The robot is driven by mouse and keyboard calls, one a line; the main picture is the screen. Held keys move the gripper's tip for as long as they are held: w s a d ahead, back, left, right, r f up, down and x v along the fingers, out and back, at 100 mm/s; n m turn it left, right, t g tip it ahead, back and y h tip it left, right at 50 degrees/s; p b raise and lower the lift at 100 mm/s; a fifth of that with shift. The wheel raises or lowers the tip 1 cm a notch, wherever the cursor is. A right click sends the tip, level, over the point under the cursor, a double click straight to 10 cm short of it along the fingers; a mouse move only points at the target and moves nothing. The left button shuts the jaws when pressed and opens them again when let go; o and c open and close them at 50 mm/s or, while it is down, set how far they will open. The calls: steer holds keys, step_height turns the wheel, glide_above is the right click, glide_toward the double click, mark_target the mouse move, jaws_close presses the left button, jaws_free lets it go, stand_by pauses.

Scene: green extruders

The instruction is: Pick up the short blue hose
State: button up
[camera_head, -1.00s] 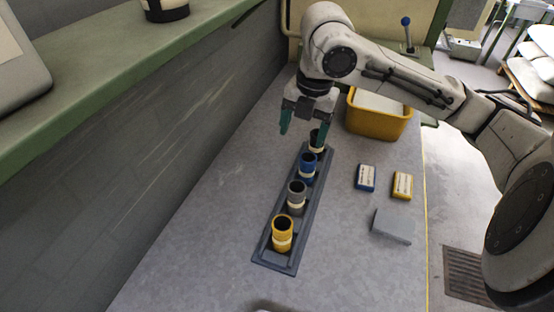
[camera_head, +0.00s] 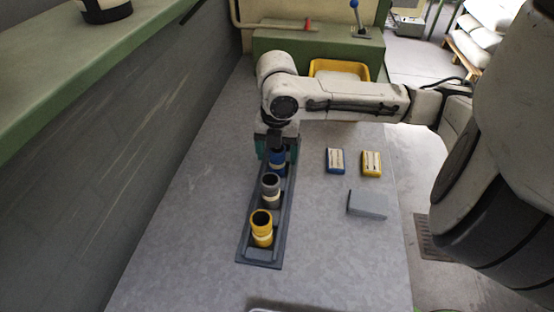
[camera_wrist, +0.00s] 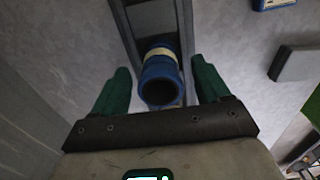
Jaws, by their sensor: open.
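The short blue hose (camera_head: 277,160) is a blue tube with a cream band, standing in the dark grey rack (camera_head: 246,253). In the wrist view the blue hose (camera_wrist: 161,82) shows its dark open end between my two green fingers. My gripper (camera_head: 276,150) is open, with one finger on each side of the hose. In the wrist view the gripper (camera_wrist: 160,90) shows gaps between both fingers and the hose. A grey hose (camera_head: 270,188) and a yellow hose (camera_head: 262,230) stand nearer in the same rack. The rack's far end is hidden behind my gripper.
A blue-and-white box (camera_head: 335,161), a yellow-and-white box (camera_head: 371,164) and a flat grey block (camera_head: 368,204) lie right of the rack. A yellow bin (camera_head: 340,69) stands behind my arm. A grey wall (camera_head: 170,120) bounds the left side.

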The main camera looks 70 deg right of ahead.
steer(key=shift+f, duration=0.5)
steer(key=c, duration=1.2)
steer(key=shift+c, duration=0.3)
steer(key=shift+r, duration=0.2)
